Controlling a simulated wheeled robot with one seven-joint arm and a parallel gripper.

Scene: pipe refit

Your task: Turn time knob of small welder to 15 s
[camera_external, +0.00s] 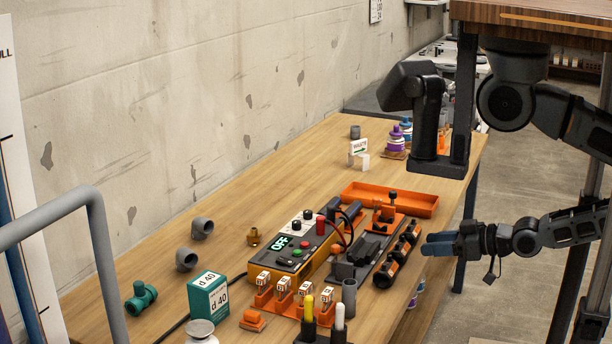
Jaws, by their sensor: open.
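The small welder (283,268) is a yellow-orange box with a dark top panel on the wooden table. Its display (280,244) glows green and reads OFF. Two small dark knobs on pale dials sit at the panel's far end, one nearer (297,225) and one farther (308,214). I cannot tell which is the time knob, and their settings are too small to read. A green and a red button lie beside the display. My gripper (438,245) has blue fingertips and is open. It is at the table's right edge, right of the welder, apart from it and touching nothing visible.
A black clamp rig (372,252) with dark rollers (385,273) stands between the welder and my gripper. An orange tray (405,202) lies behind it. A teal box (208,296) and small orange holders stand in front. Grey pipe elbows (187,259) lie left; table there is mostly clear.

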